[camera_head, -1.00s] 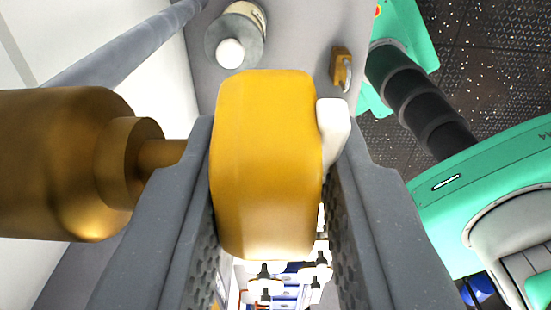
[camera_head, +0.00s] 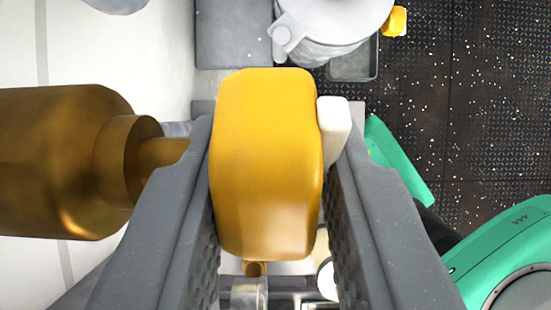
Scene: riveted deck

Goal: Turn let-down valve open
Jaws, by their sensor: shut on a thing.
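The let-down valve shows as a yellow rounded handle (camera_head: 266,165) with a brass body (camera_head: 70,160) to its left. A short brass stem (camera_head: 160,160) joins the two. A small white piece (camera_head: 333,130) sits against the handle's right side. My gripper (camera_head: 270,195) is shut on the yellow handle, one grey finger on each side. The right finger lies by the white piece and the lower right of the handle. The fingers hide part of the stem and the handle's sides.
A white wall (camera_head: 90,40) is at the left. Grey-white round equipment (camera_head: 330,25) stands at the top. Green parts of a machine (camera_head: 505,250) are at the lower right. A dark speckled floor (camera_head: 470,110) lies open at the right.

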